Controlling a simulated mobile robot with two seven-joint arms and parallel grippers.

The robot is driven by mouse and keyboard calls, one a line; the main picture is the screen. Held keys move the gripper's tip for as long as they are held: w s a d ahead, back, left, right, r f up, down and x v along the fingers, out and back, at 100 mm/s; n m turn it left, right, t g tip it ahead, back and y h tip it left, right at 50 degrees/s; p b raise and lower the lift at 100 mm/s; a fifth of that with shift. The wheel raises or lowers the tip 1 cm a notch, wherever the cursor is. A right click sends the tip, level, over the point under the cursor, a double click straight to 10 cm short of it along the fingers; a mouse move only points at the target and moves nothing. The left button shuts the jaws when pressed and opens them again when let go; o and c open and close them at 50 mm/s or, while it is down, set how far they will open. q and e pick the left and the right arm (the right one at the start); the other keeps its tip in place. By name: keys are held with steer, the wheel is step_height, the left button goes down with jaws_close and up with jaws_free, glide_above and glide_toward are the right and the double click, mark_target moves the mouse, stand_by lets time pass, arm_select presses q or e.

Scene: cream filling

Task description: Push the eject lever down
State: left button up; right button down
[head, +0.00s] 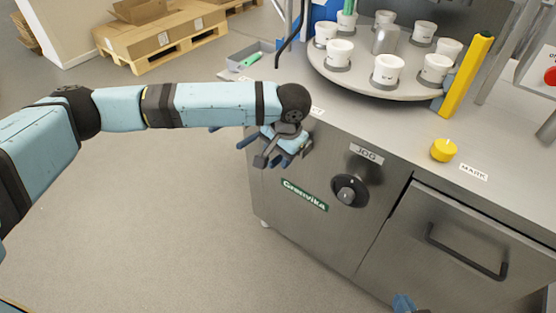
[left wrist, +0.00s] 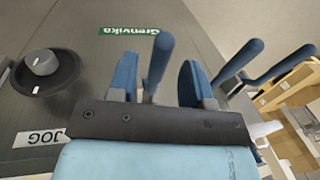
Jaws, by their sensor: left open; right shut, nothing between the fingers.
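My left gripper (head: 283,155) hangs at the machine's front left corner, pointing down in the head view. In the left wrist view its two blue fingers stand apart, and a bar with a blue end (left wrist: 160,62) shows between them. I take this bar for the eject lever, but its mount is hidden and I cannot tell whether it touches the fingers. A label there is mostly covered by my arm. My right gripper (head: 403,303) shows only as a blue tip at the bottom edge.
The jog knob (head: 349,191) is on the front panel, right of my left gripper. A yellow button (head: 444,150) and a turntable (head: 352,86) with several white cups (head: 388,70) are on top. A door handle (head: 465,252) juts out lower right. The floor left of the machine is clear.

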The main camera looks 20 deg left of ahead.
arm_select(q)
steer(key=shift+a+f, duration=0.15)
steer(key=shift+f, duration=0.65)
jaws_close()
